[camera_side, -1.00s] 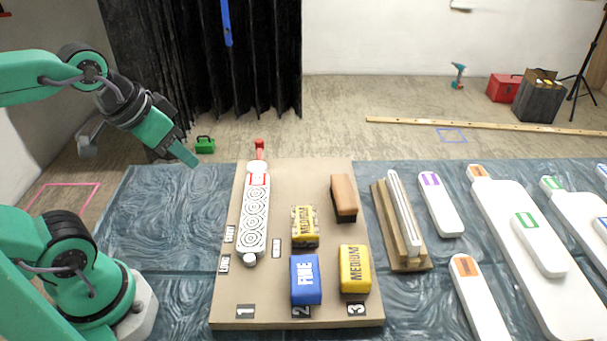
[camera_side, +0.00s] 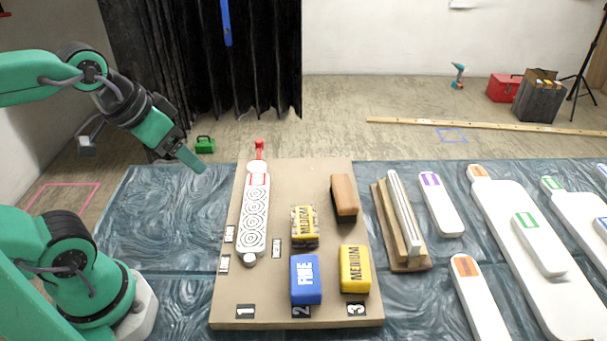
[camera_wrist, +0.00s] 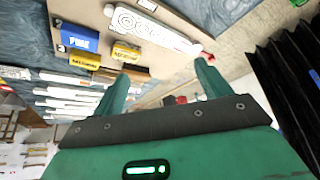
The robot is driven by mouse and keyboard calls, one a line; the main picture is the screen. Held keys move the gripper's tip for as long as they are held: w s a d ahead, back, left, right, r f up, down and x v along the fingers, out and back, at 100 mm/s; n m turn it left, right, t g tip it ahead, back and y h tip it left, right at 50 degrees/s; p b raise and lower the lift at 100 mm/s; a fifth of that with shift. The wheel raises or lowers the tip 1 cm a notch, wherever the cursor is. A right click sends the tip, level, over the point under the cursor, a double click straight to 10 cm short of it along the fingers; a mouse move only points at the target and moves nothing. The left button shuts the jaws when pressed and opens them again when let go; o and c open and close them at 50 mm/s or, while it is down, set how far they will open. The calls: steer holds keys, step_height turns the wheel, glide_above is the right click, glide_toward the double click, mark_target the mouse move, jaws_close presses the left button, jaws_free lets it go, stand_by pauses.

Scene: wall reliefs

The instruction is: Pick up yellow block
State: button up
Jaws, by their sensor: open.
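The yellow block (camera_side: 355,269), marked MEDIUM, sits at the front right of the tan board (camera_side: 270,300), above the label 3. In the wrist view the yellow block (camera_wrist: 84,62) is at the upper left, next to the blue FINE block (camera_wrist: 80,38). A second, patterned yellow-and-black MEDIUM block (camera_side: 305,226) lies farther back on the board. My gripper (camera_side: 192,160) is up at the left, beyond the board's left edge and well away from the yellow block. In the wrist view my gripper (camera_wrist: 161,70) has its two fingers spread with nothing between them.
The blue FINE block (camera_side: 306,279) stands just left of the yellow block. A brown block (camera_side: 344,197), a white patterned piece (camera_side: 255,218) and a wooden piece with a white bar (camera_side: 402,222) are nearby. White paddles (camera_side: 440,203) lie to the right.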

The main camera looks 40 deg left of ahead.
steer(key=m+g, duration=0.6)
steer(key=m, duration=2.1)
glide_above(355, 263)
steer(key=f, duration=1.3)
steer(key=shift+w+a, duration=0.1)
steer(key=shift+a, duration=0.2)
steer(key=shift+d+f+m, duration=0.3)
steer(key=shift+d+m, duration=0.05)
steer(key=shift+m, duration=0.05)
steer(key=shift+f, duration=1.3)
steer(key=shift+f, duration=0.1)
steer(key=shift+f, duration=2.5)
